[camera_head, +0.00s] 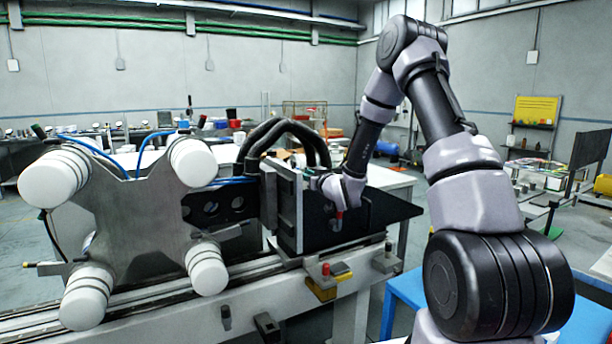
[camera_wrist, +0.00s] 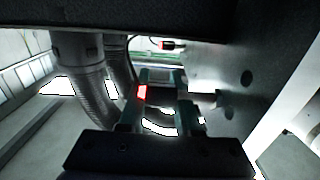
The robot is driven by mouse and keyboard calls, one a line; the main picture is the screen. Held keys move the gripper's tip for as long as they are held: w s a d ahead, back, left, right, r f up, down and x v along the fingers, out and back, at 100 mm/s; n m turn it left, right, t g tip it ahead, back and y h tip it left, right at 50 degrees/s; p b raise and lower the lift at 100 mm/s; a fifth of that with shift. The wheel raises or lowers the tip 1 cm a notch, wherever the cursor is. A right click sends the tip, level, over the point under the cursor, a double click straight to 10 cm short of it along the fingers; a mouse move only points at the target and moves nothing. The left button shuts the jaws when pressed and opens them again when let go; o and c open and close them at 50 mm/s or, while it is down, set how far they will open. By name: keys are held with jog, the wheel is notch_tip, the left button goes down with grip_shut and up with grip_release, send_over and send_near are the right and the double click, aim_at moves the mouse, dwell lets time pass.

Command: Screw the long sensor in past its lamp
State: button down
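My gripper (camera_wrist: 163,78) is beside the dark plate (camera_head: 370,222) in the head view, and its far side is hidden there. In the wrist view its two greenish fingers stand apart. A glowing red lamp (camera_wrist: 141,92) shows at the left finger. A dark band crosses between the fingers, and a pale metal stub (camera_wrist: 210,100) shows right of them near the plate; I cannot tell whether these are one sensor. A red part (camera_head: 339,215) shows just below my gripper in the head view. A second small red-tipped part (camera_wrist: 167,45) is farther up in the wrist view.
Thick black hoses (camera_head: 287,135) arch above the plate, close to my gripper. A metal cross-shaped plate with white cylinders (camera_head: 205,265) stands at the left. A rail (camera_head: 250,298) runs below, with a yellow block (camera_head: 320,289) on its front. A blue table (camera_head: 405,290) is at the right.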

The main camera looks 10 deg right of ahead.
jog(key=g, duration=0.2)
jog(key=f+g+h, duration=0.1)
jog(key=g, duration=0.1)
jog(key=shift+w, duration=0.1)
jog(key=shift+f+g+h, duration=0.25)
jog(key=shift+g+h, duration=0.1)
jog(key=shift+g, duration=0.5)
jog(key=shift+f+g+h, duration=0.25)
jog(key=shift+g+h, duration=0.1)
jog(key=shift+g, duration=0.5)
jog(key=shift+s, duration=0.2)
jog(key=c, duration=0.6)
grip_release()
jog(key=v, duration=1)
jog(key=shift+s+r, duration=0.25)
jog(key=shift+s, duration=0.05)
jog(key=shift+d, duration=0.15)
